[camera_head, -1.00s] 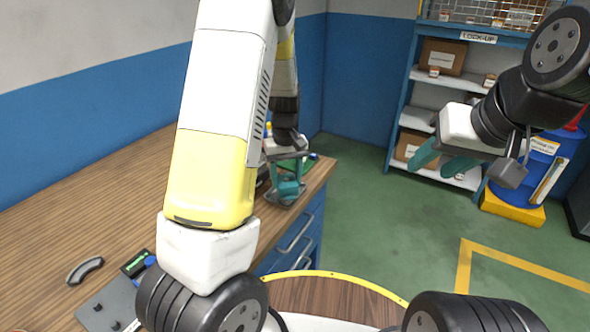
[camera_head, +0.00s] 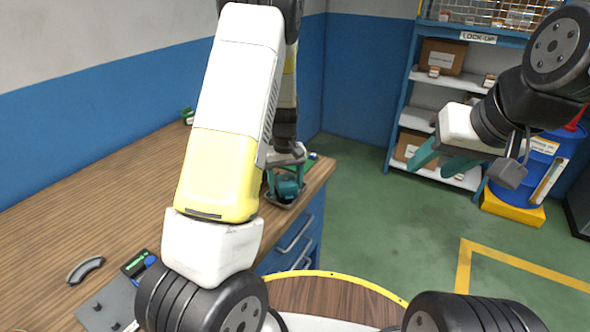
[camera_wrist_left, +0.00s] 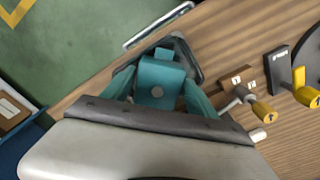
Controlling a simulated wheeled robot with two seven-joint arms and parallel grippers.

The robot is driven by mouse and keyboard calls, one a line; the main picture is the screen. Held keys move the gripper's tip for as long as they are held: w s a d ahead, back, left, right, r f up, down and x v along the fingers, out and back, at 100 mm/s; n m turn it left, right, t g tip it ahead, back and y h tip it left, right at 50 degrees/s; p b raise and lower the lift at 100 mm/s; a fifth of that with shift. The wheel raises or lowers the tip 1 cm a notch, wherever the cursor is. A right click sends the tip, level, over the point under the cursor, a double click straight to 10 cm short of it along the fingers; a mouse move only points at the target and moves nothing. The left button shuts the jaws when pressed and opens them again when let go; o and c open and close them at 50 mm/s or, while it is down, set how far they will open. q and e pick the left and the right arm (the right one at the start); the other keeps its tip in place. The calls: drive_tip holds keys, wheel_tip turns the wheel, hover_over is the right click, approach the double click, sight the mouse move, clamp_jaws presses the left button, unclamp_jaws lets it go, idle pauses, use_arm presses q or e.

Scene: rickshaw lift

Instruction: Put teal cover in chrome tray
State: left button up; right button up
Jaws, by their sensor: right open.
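The teal cover (camera_head: 287,186) is at the far right corner of the bench. In the left wrist view the teal cover (camera_wrist_left: 160,82) sits between the teal fingers of my left gripper (camera_wrist_left: 160,88), which touch its sides. My left gripper (camera_head: 286,172) points down there in the head view, partly hidden by my arm. The chrome tray (camera_wrist_left: 196,66) shows as a grey rim around and below the cover; whether the cover rests on its floor I cannot tell. My right gripper (camera_head: 443,160) is open and empty, out over the floor.
Yellow-handled tools (camera_wrist_left: 262,110) and a wooden block lie on the bench near the tray. A grey curved part (camera_head: 85,270) and a grey plate (camera_head: 105,305) lie at the near left. The blue drawer cabinet (camera_head: 290,240) ends at open floor. Shelving (camera_head: 440,95) stands at the back.

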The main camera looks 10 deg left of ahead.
sight(286, 181)
use_arm(q)
drive_tip(key=shift+r, duration=0.1)
wheel_tip(286, 181, up, 11)
drive_tip(key=s+d+r+m+t+h, duration=0.1)
drive_tip(key=s+r+m+t, duration=0.2)
drive_tip(key=s+r, duration=0.5)
drive_tip(key=s+d+r+m+t+h, duration=0.1)
drive_tip(key=s+r, duration=0.7)
drive_tip(key=s, duration=0.8)
drive_tip(key=shift+r+m+t, duration=0.3)
drive_tip(key=shift+m+t, duration=0.6)
drive_tip(key=shift+t, duration=0.2)
drive_tip(key=shift+d, duration=0.1)
